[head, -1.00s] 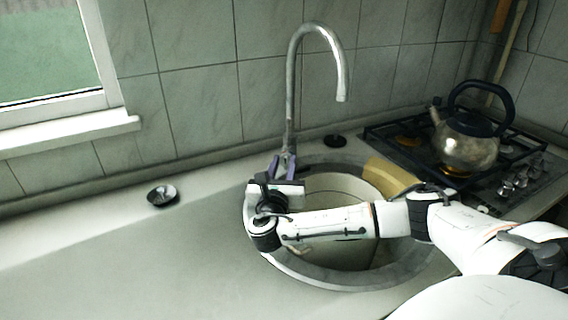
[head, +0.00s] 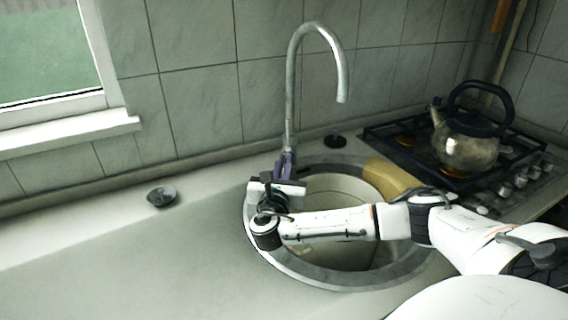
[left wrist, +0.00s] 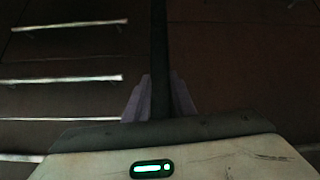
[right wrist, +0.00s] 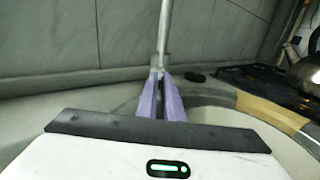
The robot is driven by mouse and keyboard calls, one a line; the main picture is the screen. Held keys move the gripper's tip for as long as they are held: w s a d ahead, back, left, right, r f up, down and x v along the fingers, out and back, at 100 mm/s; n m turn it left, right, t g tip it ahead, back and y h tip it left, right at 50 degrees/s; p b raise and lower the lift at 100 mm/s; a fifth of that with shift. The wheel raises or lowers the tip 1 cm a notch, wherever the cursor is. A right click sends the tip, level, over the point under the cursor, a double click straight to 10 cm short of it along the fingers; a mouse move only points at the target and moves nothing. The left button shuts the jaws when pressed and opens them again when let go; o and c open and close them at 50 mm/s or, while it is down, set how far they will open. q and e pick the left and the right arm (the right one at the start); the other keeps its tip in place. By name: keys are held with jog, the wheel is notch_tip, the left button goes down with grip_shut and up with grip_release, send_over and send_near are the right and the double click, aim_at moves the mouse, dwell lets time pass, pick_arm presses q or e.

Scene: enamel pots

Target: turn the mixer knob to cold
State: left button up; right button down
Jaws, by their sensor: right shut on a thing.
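The tall grey faucet (head: 290,90) stands behind the sink, its spout curving over to the right. My right gripper (head: 286,156) is at the foot of the faucet, with its purple fingers closed on the mixer knob. In the right wrist view, the fingers of the right gripper (right wrist: 160,78) come together at the faucet's base. The knob is mostly hidden between the fingertips, so its turn cannot be read. My left gripper (left wrist: 160,80) is outside the head view. In the left wrist view its fingers stand apart, empty, before dark cabinet fronts.
The round sink (head: 350,281) lies under my right arm, with a tan board (head: 388,174) at its rim. A kettle (head: 466,150) stands on the stove at the right. A small dark dish (head: 161,197) sits on the counter at the left, where there is free room.

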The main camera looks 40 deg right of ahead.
jog(key=shift+s+d+f+m, duration=0.1)
jog(key=shift+s+m, duration=0.05)
jog(key=shift+m, duration=1.1)
jog(key=shift+s+d+f+m, duration=0.1)
jog(key=shift+s+m, duration=0.1)
jog(key=shift+m, duration=1.1)
jog(key=shift+s+d+f+m, duration=0.1)
jog(key=shift+s+m, duration=0.05)
jog(key=shift+m, duration=1.1)
jog(key=c, duration=1.9)
grip_release()
jog(key=shift+a, duration=0.1)
jog(key=v, duration=1)
jog(key=shift+b, duration=0.4)
jog(key=shift+s, duration=0.15)
